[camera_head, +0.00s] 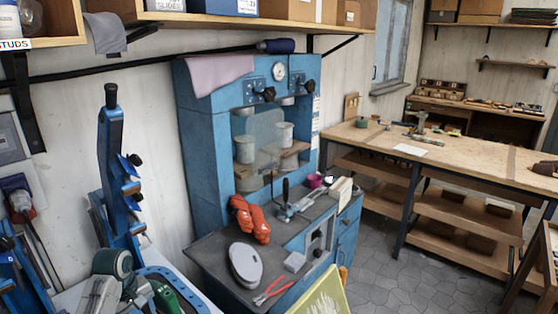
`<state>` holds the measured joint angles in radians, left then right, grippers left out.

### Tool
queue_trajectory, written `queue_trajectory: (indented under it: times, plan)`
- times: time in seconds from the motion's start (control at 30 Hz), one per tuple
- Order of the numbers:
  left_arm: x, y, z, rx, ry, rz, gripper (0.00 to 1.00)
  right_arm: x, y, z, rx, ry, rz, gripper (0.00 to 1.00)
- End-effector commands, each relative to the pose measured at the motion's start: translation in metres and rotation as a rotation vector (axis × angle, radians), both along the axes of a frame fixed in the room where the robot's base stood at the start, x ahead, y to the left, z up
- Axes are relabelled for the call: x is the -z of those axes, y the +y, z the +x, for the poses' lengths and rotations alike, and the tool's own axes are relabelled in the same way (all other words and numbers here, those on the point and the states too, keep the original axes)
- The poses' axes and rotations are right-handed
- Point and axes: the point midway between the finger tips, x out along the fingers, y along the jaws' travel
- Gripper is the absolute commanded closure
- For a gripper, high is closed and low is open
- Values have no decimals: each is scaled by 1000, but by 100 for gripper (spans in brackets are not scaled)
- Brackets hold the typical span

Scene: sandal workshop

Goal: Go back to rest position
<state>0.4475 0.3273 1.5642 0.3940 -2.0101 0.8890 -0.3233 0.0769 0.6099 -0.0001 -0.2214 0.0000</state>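Neither of my grippers shows in the head view, and no arm that I can make out as mine is in it. The blue press cabinet (207,135) stands in the middle against the wall, with a gauge and knobs at its top. Its grey worktop (212,254) holds orange gloves (250,219), a grey sole-shaped piece (245,264) and red-handled pliers (272,292). What my grippers hold, if anything, cannot be seen.
A blue lever machine (116,180) stands at the left, with a green-handled tool (170,299) below it. A long wooden workbench (455,157) runs along the right. A yellow-green panel (323,298) leans at the bottom. Open tiled floor (405,265) lies between.

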Motion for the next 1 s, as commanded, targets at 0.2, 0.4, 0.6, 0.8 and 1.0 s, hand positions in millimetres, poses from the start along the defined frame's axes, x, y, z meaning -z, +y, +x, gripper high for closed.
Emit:
queue_trajectory:
  times: [0.2,0.4,0.6,0.8,1.0]
  plan:
    - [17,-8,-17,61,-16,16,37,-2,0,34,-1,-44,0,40]
    - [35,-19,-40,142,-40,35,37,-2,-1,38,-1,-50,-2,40]
    - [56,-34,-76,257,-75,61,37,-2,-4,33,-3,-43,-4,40]
    - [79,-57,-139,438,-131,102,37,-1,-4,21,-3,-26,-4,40]
    - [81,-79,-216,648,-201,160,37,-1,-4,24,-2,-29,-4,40]
